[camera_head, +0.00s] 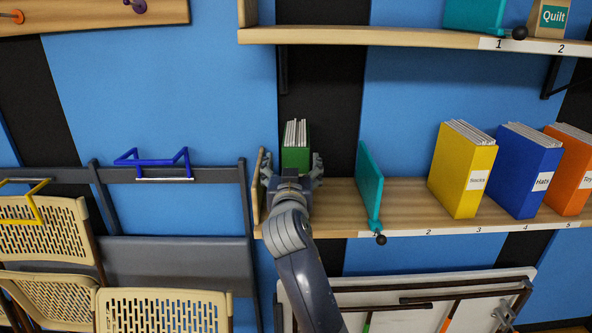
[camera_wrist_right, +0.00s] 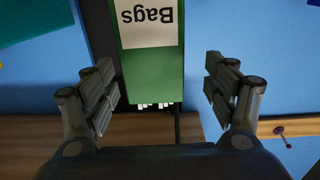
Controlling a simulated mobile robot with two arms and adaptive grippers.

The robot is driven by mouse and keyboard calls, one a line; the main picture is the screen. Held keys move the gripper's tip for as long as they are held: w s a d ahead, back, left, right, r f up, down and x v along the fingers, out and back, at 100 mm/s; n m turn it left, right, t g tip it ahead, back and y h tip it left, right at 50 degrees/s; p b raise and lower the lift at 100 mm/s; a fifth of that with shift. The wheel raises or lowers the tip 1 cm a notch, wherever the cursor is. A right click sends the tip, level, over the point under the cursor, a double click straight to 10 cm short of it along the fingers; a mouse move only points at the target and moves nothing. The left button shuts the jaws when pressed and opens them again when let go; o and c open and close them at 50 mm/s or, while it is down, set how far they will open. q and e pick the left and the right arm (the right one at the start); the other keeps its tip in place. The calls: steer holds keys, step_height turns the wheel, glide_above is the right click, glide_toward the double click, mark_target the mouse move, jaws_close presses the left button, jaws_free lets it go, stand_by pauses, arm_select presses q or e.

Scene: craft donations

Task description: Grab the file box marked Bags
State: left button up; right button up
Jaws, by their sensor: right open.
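The green file box (camera_head: 296,158) stands upright at the left end of the lower shelf, with white papers showing at its top. In the right wrist view the green box (camera_wrist_right: 152,68) shows its white label reading "Bags", upside down. My right gripper (camera_head: 291,176) is in front of the box in the head view and hides its lower part. In the right wrist view my right gripper (camera_wrist_right: 168,92) is open, with one finger out to each side of the box and gaps between. My left gripper is not in view.
A wooden end panel (camera_head: 258,187) stands left of the box. A teal divider (camera_head: 369,186) stands to its right, with free shelf between. Yellow (camera_head: 462,170), blue (camera_head: 524,171) and orange (camera_head: 570,170) file boxes stand farther right. An upper shelf (camera_head: 390,37) hangs above. Folded chairs (camera_head: 160,260) are at lower left.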

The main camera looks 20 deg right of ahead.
steer(key=p+x, duration=0.1)
steer(key=x, duration=0.2)
steer(key=shift+w+d, duration=0.25)
steer(key=shift+w, duration=0.2)
steer(key=shift+w+d+r+p, duration=0.15)
steer(key=shift+w+r+p, duration=0.15)
steer(key=shift+p, duration=0.2)
steer(key=p+x, duration=0.1)
steer(key=x, duration=0.1)
steer(key=p+x, duration=0.1)
steer(key=shift+w+d+r+p, duration=0.25)
steer(key=shift+d+p, duration=0.1)
steer(key=shift+w+f, duration=0.15)
steer(key=shift+w, duration=0.25)
steer(key=c, duration=1.8)
steer(key=shift+c, duration=0.2)
